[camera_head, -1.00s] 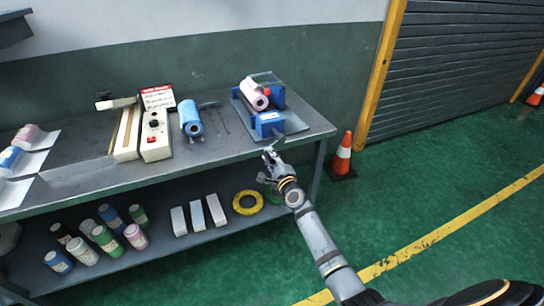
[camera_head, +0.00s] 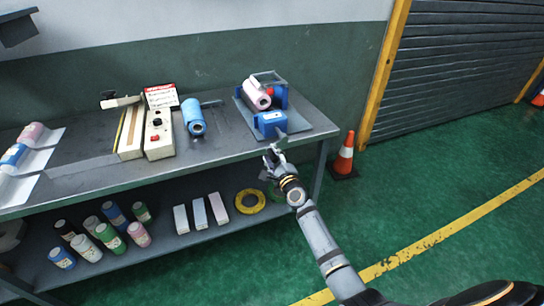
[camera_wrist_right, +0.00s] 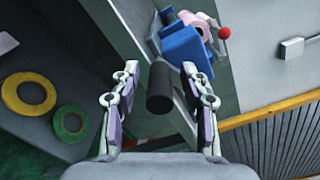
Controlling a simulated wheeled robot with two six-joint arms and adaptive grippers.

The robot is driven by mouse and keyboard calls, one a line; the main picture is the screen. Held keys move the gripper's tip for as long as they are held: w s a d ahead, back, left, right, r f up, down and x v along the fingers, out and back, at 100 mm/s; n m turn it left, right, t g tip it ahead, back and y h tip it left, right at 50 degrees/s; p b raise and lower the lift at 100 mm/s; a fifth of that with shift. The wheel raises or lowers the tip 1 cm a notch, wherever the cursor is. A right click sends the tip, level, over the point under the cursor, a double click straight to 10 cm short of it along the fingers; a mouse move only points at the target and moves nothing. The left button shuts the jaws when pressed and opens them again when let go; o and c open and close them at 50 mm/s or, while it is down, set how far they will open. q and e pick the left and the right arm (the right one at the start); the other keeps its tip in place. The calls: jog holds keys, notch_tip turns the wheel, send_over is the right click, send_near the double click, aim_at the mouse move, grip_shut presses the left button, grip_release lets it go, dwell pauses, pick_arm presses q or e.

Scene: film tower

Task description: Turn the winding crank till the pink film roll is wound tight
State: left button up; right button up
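The pink film roll (camera_head: 257,97) sits in the blue winder stand (camera_head: 270,123) at the right end of the bench, with a red knob beside it. In the right wrist view the roll (camera_wrist_right: 193,22), the blue stand (camera_wrist_right: 186,48) and the red knob (camera_wrist_right: 225,33) are ahead. A dark cylinder (camera_wrist_right: 160,88), apparently the winding crank's handle, stands between the fingers of my right gripper (camera_wrist_right: 160,105), with a gap on each side. That gripper (camera_head: 274,150) is open at the bench's front edge. How tight the film is cannot be told. My left gripper is out of view.
A blue roll (camera_head: 194,118) and a cream machine (camera_head: 158,135) stand left of the winder. The lower shelf holds bottles, boxes and a yellow ring (camera_head: 249,202).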

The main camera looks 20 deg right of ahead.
jog(key=shift+s, duration=0.15)
jog(key=s, duration=1.1)
jog(key=shift+s+d, duration=0.25)
jog(key=shift+s, duration=0.15)
